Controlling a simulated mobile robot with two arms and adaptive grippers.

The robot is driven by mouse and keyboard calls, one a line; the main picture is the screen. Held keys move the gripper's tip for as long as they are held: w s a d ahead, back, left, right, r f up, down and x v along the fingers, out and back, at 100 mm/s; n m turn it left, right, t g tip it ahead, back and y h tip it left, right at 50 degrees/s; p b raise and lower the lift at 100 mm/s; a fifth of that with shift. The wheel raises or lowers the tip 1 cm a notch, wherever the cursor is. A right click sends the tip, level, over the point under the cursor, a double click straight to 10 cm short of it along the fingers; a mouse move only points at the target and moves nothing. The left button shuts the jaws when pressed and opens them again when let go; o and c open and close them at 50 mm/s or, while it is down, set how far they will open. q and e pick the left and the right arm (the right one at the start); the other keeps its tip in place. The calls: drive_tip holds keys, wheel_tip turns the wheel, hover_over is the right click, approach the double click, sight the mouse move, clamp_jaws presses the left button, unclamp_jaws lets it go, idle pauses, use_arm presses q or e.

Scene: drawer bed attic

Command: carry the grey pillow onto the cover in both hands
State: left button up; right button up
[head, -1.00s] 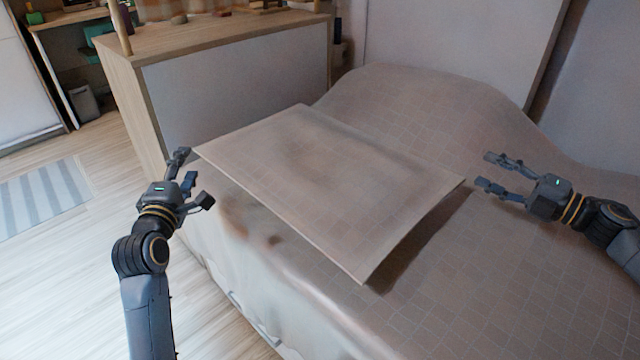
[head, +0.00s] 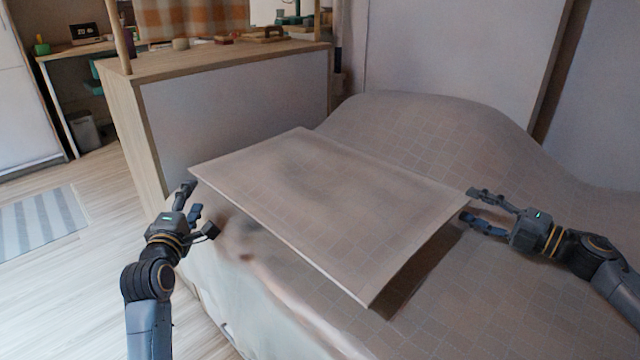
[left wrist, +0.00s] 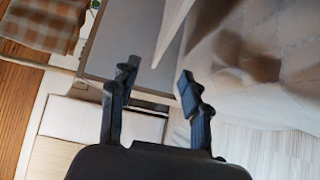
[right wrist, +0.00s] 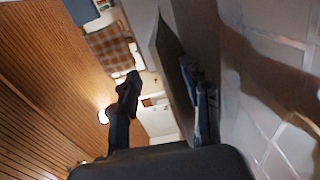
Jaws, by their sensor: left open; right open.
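The grey pillow (head: 330,205) looks like a flat, thin brownish-grey slab above the bed, with a dark shadow beneath its right side. Whether it rests on anything is hidden. The cover (head: 520,295) is a similar brownish-grey grid-patterned cloth over the bed. My left gripper (head: 199,207) is open at the pillow's left corner; in the left wrist view a pale pointed corner (left wrist: 169,35) shows just beyond the fingertips. My right gripper (head: 469,205) is open at the pillow's right corner; in the right wrist view the slab's edge (right wrist: 168,65) lies between its fingers. Contact cannot be told.
A wooden cabinet (head: 235,115) with a pale side panel stands behind the bed on the left, with small objects on top. A striped rug (head: 42,222) lies on the wooden floor at left. The cover rises in a hump (head: 425,125) at the back.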

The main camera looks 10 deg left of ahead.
sight(203, 181)
use_arm(q)
drive_tip(key=w, duration=0.6)
drive_tip(key=w+a, duration=0.1)
drive_tip(key=w, duration=0.3)
drive_tip(key=shift+a, duration=0.1)
use_arm(e)
drive_tip(key=x, duration=1)
drive_tip(key=shift+w+a, duration=0.1)
use_arm(q)
drive_tip(key=shift+c, duration=0.2)
use_arm(e)
drive_tip(key=shift+c, duration=0.2)
use_arm(q)
clamp_jaws()
use_arm(e)
clamp_jaws()
